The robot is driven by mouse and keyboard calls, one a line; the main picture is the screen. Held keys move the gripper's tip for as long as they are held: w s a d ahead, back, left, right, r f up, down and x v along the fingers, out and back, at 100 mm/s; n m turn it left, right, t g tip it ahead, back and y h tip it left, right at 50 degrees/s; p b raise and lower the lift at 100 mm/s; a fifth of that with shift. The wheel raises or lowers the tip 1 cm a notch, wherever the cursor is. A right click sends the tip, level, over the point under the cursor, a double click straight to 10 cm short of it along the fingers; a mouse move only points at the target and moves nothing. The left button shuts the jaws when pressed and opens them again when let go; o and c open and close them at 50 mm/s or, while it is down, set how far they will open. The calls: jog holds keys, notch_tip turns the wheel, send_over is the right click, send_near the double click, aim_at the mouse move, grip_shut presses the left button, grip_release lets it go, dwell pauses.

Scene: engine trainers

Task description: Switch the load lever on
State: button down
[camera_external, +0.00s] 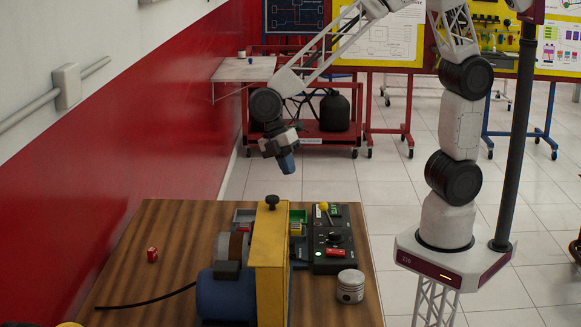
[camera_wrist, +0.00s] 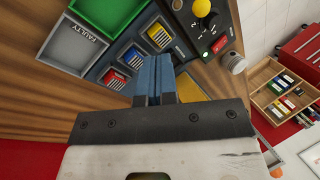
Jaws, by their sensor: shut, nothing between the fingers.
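The black control box (camera_external: 333,262) stands at the right of the bench. A lever with a yellow ball knob (camera_external: 323,206) rises from its far end; it also shows at the top of the wrist view (camera_wrist: 203,8), with number marks beside it. I cannot read its label or setting. A red switch (camera_external: 335,253) and a lit green lamp (camera_external: 318,253) are on the box's near part.
A yellow guard (camera_external: 268,270) with a black knob and a blue motor (camera_external: 225,295) stand left of the box. Beside it are a grey FAULTY bin (camera_wrist: 72,45) and a green bin (camera_wrist: 108,12). A metal piston (camera_external: 350,286) and a red block (camera_external: 152,254) rest on the bench.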

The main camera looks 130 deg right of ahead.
aim_at(325, 211)
jog(key=x, duration=0.3)
jog(key=a+x, duration=0.1)
jog(key=x, duration=0.5)
jog(key=shift+s+a+r, duration=0.15)
jog(key=shift+s+a, duration=0.15)
jog(key=shift+a, duration=0.1)
jog(key=shift+s+a, duration=0.2)
jog(key=shift+a, duration=0.25)
jog(key=shift+s+a, duration=0.2)
jog(key=shift+a, duration=0.3)
